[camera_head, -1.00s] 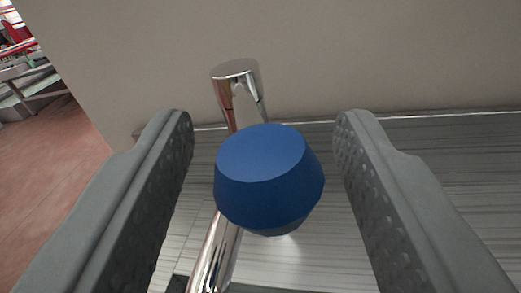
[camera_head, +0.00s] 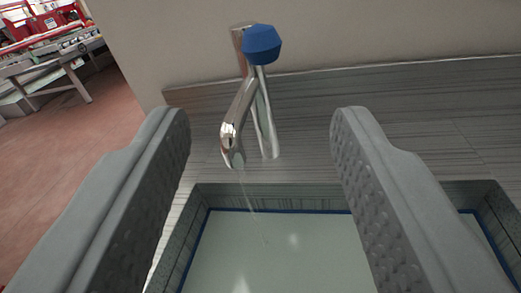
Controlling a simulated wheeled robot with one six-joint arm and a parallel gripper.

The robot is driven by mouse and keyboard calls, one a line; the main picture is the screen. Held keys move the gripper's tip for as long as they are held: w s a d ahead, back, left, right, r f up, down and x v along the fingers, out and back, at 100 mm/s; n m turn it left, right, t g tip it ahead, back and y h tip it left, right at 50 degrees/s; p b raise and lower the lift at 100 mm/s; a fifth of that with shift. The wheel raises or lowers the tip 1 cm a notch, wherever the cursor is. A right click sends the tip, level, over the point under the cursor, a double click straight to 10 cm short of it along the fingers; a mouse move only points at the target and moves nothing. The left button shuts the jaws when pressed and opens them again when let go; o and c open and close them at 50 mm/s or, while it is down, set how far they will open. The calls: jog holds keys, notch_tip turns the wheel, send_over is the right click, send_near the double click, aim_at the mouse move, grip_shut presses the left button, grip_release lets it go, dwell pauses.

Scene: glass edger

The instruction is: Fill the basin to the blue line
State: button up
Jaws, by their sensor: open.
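The chrome faucet (camera_head: 238,118) stands at the back of the metal counter, with a blue knob (camera_head: 262,44) on top. A thin stream of water (camera_head: 250,200) falls from its spout into the basin (camera_head: 193,222). The basin holds pale water (camera_head: 285,255). A blue line (camera_head: 285,211) shows along the basin's back and side walls, close to the water surface; I cannot tell exactly how the level meets it. My gripper (camera_head: 262,125) is open and empty. Its fingers frame the faucet and basin in view, apart from the knob. The basin's front is out of view.
The brushed metal counter (camera_head: 425,120) is clear to the right of the faucet, with a plain wall (camera_head: 370,35) behind it. Reddish floor (camera_head: 85,165) lies to the left. A workbench (camera_head: 50,70) with red equipment stands far off at upper left.

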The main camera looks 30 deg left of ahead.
aim_at(261, 50)
jog(key=v, duration=0.4)
jog(key=shift+w+d, duration=0.1)
dwell(1.0)
jog(key=x, duration=1.7)
jog(key=shift+w, duration=0.15)
grip_shut()
